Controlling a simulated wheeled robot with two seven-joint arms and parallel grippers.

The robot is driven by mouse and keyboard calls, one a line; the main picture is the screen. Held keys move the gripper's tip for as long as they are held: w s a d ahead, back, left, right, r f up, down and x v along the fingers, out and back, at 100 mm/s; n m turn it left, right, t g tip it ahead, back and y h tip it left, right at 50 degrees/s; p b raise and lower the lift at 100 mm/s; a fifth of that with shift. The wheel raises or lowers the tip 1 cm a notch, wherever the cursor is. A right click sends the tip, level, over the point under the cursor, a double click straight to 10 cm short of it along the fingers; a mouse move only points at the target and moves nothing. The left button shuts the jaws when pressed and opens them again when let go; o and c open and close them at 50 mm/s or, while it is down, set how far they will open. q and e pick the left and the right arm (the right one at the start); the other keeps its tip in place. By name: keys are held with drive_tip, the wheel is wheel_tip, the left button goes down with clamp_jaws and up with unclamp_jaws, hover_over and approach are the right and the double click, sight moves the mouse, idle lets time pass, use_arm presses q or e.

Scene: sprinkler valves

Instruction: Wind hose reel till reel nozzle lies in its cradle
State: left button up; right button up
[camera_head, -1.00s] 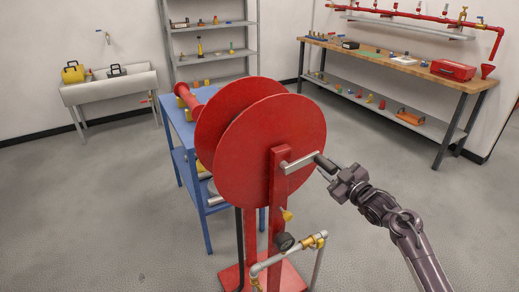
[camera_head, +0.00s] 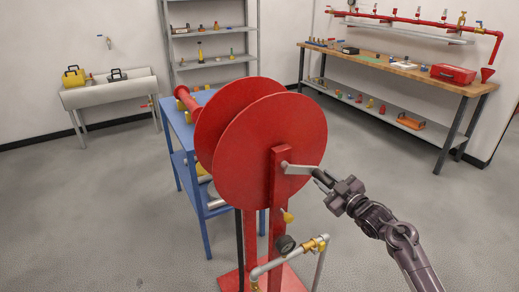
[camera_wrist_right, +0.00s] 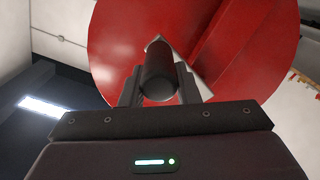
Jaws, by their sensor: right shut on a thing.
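The red hose reel (camera_head: 262,150) stands on a red post (camera_head: 278,225) in the middle of the head view. Its grey crank arm (camera_head: 298,169) points right and slightly down from the hub, ending in a dark handle (camera_head: 323,178). My right gripper (camera_head: 330,184) is shut on this handle. In the right wrist view, the dark round handle (camera_wrist_right: 159,78) sits between the two fingers, with the red reel disc (camera_wrist_right: 115,45) behind it. The reel nozzle and its cradle cannot be made out. My left gripper is not in view.
A blue table (camera_head: 180,140) stands close behind the reel on the left. A wooden workbench (camera_head: 400,68) is at the back right, a sink (camera_head: 110,90) at the back left. The floor right of the reel is clear.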

drive_tip(key=shift+s+a+r, duration=0.1)
drive_tip(key=shift+a+r, duration=0.2)
drive_tip(key=shift+a, duration=0.2)
drive_tip(key=shift+s+a+f+b, duration=0.1)
drive_tip(key=shift+a+f+b, duration=0.1)
drive_tip(key=shift+f, duration=0.2)
drive_tip(key=shift+s+a+f+b, duration=0.1)
drive_tip(key=shift+f+b, duration=0.1)
drive_tip(key=shift+f, duration=0.2)
drive_tip(key=shift+d+r, duration=0.1)
drive_tip(key=shift+r, duration=0.15)
clamp_jaws()
drive_tip(key=shift+o, duration=1.6)
unclamp_jaws()
drive_tip(key=shift+s+r, duration=0.15)
drive_tip(key=shift+s, duration=0.05)
drive_tip(key=shift+o, duration=1.2)
drive_tip(key=shift+w+a, duration=0.1)
drive_tip(key=shift+a, duration=0.15)
drive_tip(key=o, duration=0.4)
drive_tip(key=shift+w+d+f, duration=0.1)
drive_tip(key=shift+w+f, duration=0.25)
drive_tip(key=shift+f, duration=0.05)
drive_tip(key=p+v, duration=0.5)
drive_tip(key=v, duration=0.2)
drive_tip(key=shift+s+d, duration=0.15)
drive_tip(key=shift+d, duration=0.2)
